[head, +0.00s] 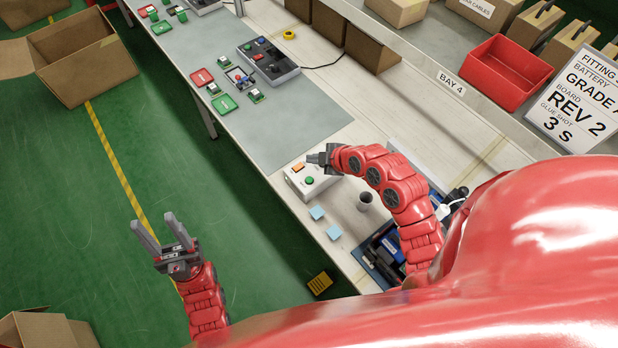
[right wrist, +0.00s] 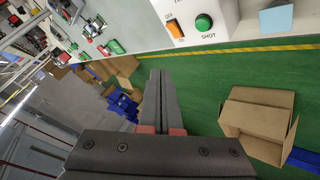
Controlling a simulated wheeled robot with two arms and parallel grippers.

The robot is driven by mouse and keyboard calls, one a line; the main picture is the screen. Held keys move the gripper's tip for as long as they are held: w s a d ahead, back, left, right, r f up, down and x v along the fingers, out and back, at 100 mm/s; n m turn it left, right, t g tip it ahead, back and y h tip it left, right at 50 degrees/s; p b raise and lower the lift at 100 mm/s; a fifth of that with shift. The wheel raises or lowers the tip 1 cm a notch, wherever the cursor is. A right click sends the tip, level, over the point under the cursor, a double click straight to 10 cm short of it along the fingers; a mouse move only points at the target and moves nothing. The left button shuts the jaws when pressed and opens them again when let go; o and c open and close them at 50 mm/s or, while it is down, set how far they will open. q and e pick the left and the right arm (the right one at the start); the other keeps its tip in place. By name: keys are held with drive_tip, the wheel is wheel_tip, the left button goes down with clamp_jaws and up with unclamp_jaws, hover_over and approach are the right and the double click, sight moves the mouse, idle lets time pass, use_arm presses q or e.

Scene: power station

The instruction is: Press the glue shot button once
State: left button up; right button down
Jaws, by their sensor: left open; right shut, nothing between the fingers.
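The white control box (head: 325,182) stands near the front edge of the bench. It carries a green button (head: 309,180) and an orange switch (head: 298,167). In the right wrist view the green button (right wrist: 204,22) is labelled SHOT and the orange switch (right wrist: 175,29) has OFF beside it. My right gripper (head: 310,158) is shut and empty over the back of the box. Its closed fingers (right wrist: 160,75) appear below the button in the wrist view, apart from it. My left gripper (head: 154,232) is open and empty, above the green floor left of the bench.
A grey mat with boards and a dark device (head: 268,62) lies farther along the bench. A sign (head: 575,100) reads glue shot 3 s. A red bin (head: 500,75) sits on the shelf.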

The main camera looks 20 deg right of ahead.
wheel_tip(320, 180, down, 8)
drive_tip(key=b, duration=0.4)
drive_tip(key=shift+b, duration=0.35)
drive_tip(key=shift+f+b, duration=0.35)
drive_tip(key=shift+b, duration=0.1)
drive_tip(key=shift+f, duration=0.1)
idle(1.2)
drive_tip(key=shift+f+b, duration=0.35)
drive_tip(key=shift+b, duration=0.45)
drive_tip(key=shift+f+b, duration=0.35)
drive_tip(key=shift+b, duration=0.25)
idle(0.4)
drive_tip(key=shift+r, duration=0.85)
drive_tip(key=shift+r+p, duration=1.2)
drive_tip(key=shift+r, duration=1.3)
